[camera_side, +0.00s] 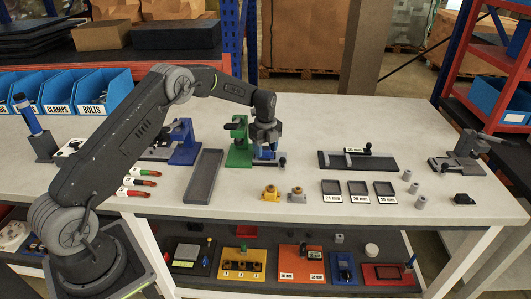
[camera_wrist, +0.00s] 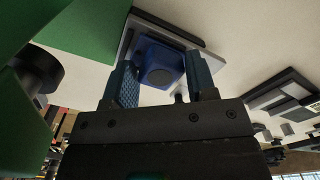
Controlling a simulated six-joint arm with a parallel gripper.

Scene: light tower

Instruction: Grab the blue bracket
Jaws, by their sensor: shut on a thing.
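The blue bracket (camera_wrist: 158,58) shows in the wrist view as a blue block with a round dark recess, on a grey plate. My gripper (camera_wrist: 163,80) has its two ribbed fingers on either side of it, shut on it. In the side view my gripper (camera_side: 266,142) points down at the bench just right of a green stand (camera_side: 238,148). Blue parts show at and below the fingers there, but the bracket is mostly hidden by my gripper.
The green stand also rises close by at the left of the wrist view (camera_wrist: 90,30). A blue fixture (camera_side: 185,152) and a long grey tray (camera_side: 203,178) lie to the left. Yellow (camera_side: 270,193) and grey (camera_side: 297,195) parts sit in front. A dark gauge plate (camera_side: 358,161) lies right.

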